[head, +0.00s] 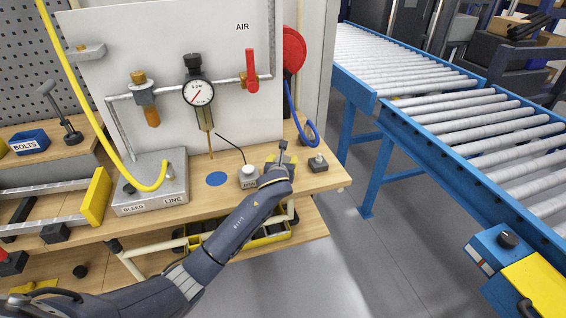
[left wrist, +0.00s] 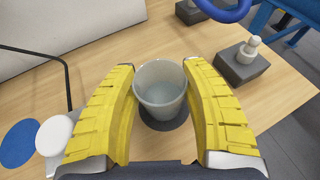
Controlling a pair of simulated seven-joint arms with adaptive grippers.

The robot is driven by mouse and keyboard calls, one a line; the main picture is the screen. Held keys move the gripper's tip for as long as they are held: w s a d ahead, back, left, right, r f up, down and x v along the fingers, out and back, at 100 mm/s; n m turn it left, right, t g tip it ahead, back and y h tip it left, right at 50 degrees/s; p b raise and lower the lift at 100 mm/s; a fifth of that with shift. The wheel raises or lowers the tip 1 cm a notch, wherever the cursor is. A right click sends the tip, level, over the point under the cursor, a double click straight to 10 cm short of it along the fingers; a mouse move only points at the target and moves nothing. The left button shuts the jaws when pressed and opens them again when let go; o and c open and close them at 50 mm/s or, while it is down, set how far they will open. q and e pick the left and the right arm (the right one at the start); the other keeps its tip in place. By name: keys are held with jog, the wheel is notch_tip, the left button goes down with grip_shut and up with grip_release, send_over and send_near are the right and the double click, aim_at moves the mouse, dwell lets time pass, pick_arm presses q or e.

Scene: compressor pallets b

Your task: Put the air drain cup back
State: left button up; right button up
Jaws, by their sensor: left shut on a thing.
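The cup (left wrist: 160,85) is pale, translucent and open at the top. In the left wrist view it stands upright between the yellow fingers of my left gripper (left wrist: 163,100), which is shut on it. A dark round patch (left wrist: 165,122) shows under the cup; whether they touch is unclear. In the head view my left gripper (head: 280,165) is at the right end of the wooden bench, and it hides most of the cup. A blue disc (head: 216,179) lies bare on the bench to its left, below the thin tube under the gauge (head: 199,93). My right gripper is not in view.
A grey block with a white round top (head: 248,175) stands between the disc and my gripper, with a thin black rod (head: 231,147) by it. A small dark block with a peg (head: 318,162) is to the right. A blue hose (head: 307,138) hangs behind.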

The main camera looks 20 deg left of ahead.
pick_arm(q)
jog(key=shift+f, duration=0.2)
jog(key=o, duration=1.3)
jog(key=shift+c, duration=0.2)
jog(key=shift+r, duration=0.15)
jog(key=shift+s+r, duration=0.1)
jog(key=shift+s, duration=0.1)
jog(key=v, duration=1.1)
jog(key=shift+s, duration=0.3)
